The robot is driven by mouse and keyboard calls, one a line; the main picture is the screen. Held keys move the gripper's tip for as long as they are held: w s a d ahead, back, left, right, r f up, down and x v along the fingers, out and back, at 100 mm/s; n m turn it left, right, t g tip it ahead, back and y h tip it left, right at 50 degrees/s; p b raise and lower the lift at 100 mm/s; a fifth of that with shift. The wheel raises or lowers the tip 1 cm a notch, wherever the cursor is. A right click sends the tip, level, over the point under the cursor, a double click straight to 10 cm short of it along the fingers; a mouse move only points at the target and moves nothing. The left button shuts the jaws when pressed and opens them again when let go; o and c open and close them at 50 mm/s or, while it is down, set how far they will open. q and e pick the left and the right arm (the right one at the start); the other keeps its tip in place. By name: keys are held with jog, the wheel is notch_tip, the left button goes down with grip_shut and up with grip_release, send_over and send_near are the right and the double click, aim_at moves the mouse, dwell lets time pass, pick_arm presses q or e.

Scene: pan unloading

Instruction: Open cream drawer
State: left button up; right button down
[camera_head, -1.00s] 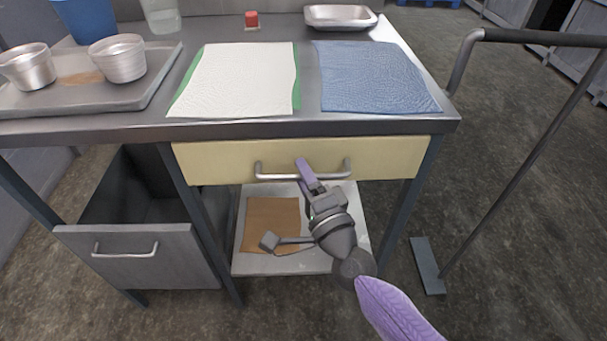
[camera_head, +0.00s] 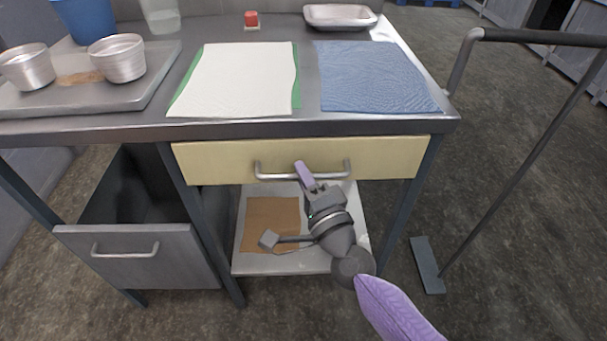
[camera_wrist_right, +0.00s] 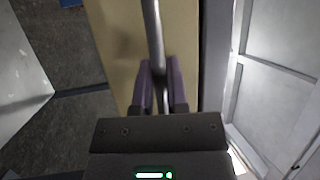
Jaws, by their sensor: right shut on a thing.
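The cream drawer (camera_head: 222,162) sits under the front edge of the steel table, and its front looks flush with the frame. Its metal bar handle (camera_head: 270,178) runs across the front; it also shows in the right wrist view (camera_wrist_right: 153,35). My right gripper (camera_head: 303,172) is at the middle of the handle. In the right wrist view its purple fingers (camera_wrist_right: 159,88) are on either side of the bar and shut on it. The drawer's inside is hidden. My left gripper is not in view.
A grey drawer (camera_head: 140,255) stands open at the lower left. A lower shelf with a brown sheet (camera_head: 272,222) lies beneath the cream drawer. A cart handle and post (camera_head: 520,140) stand at the right. White and blue cloths (camera_head: 375,78) lie on the table (camera_head: 310,128).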

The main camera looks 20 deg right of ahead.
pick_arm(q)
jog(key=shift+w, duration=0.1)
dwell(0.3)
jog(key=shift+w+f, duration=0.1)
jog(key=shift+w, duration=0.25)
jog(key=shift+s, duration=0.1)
pick_arm(e)
jog(key=shift+s, duration=0.1)
